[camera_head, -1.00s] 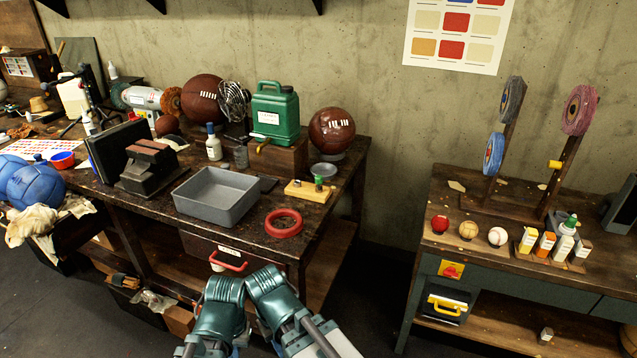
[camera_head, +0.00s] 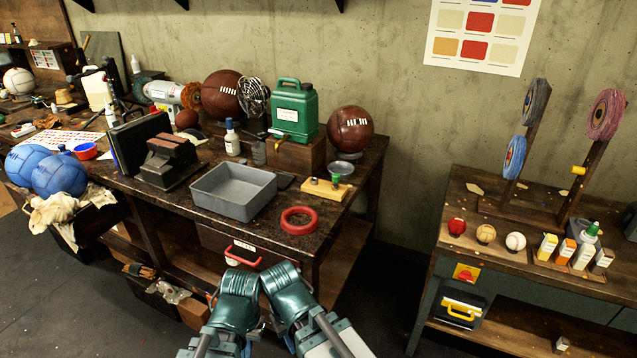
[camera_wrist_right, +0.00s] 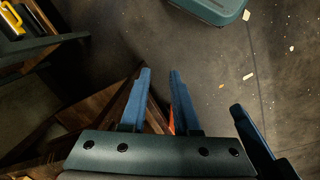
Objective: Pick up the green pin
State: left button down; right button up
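A small green pin (camera_head: 335,181) stands on a yellowish wooden block (camera_head: 323,190) near the right end of the dark workbench (camera_head: 262,240). A small grey funnel-like dish sits just behind it and partly overlaps it. My two teal arms show at the bottom of the head view, below the bench's front edge, well short of the pin. My right gripper (camera_wrist_right: 160,72) shows in the right wrist view with its two blue fingers apart and nothing between them. A third blue finger-like part at that view's lower right may belong to my left gripper; its opening is hidden.
A grey tray (camera_head: 233,190) and a red ring (camera_head: 298,220) lie left and front of the block. A green canister (camera_head: 294,110) and a brown ball (camera_head: 350,130) stand behind it. A second bench (camera_head: 500,240) stands right, across a floor gap.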

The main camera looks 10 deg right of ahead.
aim_at(336, 177)
jog(key=i+l, duration=0.25)
jog(key=l, duration=0.15)
jog(key=i+l+u, duration=0.15)
jog(key=i+l, duration=0.3)
jog(key=l, duration=0.35)
jog(key=i+j+u, duration=0.05)
